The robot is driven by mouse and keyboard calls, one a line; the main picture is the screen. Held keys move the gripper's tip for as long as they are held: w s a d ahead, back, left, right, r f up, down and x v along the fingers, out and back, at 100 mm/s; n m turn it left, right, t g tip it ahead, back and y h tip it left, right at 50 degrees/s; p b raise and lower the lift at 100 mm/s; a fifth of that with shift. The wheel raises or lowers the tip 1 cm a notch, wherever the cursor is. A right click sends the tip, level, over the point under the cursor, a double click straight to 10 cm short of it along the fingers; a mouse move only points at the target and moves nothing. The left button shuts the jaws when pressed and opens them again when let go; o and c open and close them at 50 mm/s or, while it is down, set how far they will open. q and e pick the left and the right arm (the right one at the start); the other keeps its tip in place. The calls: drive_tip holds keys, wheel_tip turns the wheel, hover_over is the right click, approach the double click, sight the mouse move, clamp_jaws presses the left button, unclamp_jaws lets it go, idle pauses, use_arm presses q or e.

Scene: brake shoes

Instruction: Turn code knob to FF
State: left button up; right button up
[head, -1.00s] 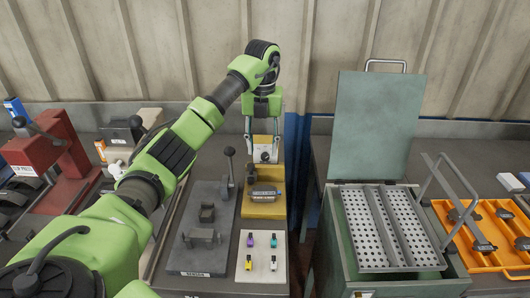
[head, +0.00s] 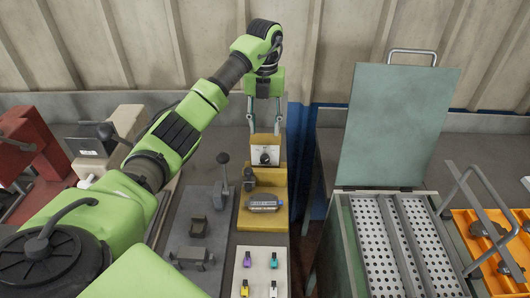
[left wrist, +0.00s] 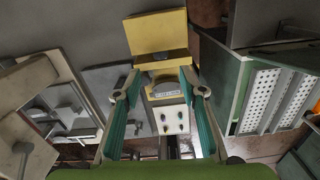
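A yellow fixture (head: 276,181) stands on the bench, with a white panel (head: 258,149) on its upright block. A dark round knob (head: 265,158) sits on that panel; its code markings are too small to read. A grey part with a label (head: 262,203) lies on the fixture's lower step. My left gripper (head: 264,130) is open and empty, its fingers pointing down just above the upright block, apart from the knob. In the left wrist view the open fingers (left wrist: 158,95) frame the yellow fixture (left wrist: 158,35); the knob cannot be made out there. My right gripper is not in view.
A grey plate with a lever and clamps (head: 203,215) lies left of the fixture. A white board (head: 240,274) with several coloured pieces lies in front. A green lidded box (head: 398,120) with perforated trays stands right, beyond a gap. An orange tray (head: 462,222) is farther right.

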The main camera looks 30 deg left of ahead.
use_arm(q)
drive_tip(key=p, duration=0.2)
hover_over(265, 156)
wheel_tip(265, 156, down, 5)
drive_tip(key=shift+s+d+f, duration=0.1)
drive_tip(key=shift+s+d, duration=0.05)
drive_tip(key=f, duration=0.2)
drive_tip(key=f+p, duration=0.1)
drive_tip(key=f, duration=0.1)
drive_tip(key=shift+w+a+f, duration=0.2)
drive_tip(key=shift+f, duration=0.2)
drive_tip(key=shift+s+f, duration=0.1)
drive_tip(key=shift+f, duration=0.75)
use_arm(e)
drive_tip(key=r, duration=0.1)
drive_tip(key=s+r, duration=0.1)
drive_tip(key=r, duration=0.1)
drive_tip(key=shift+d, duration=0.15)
use_arm(q)
clamp_jaws()
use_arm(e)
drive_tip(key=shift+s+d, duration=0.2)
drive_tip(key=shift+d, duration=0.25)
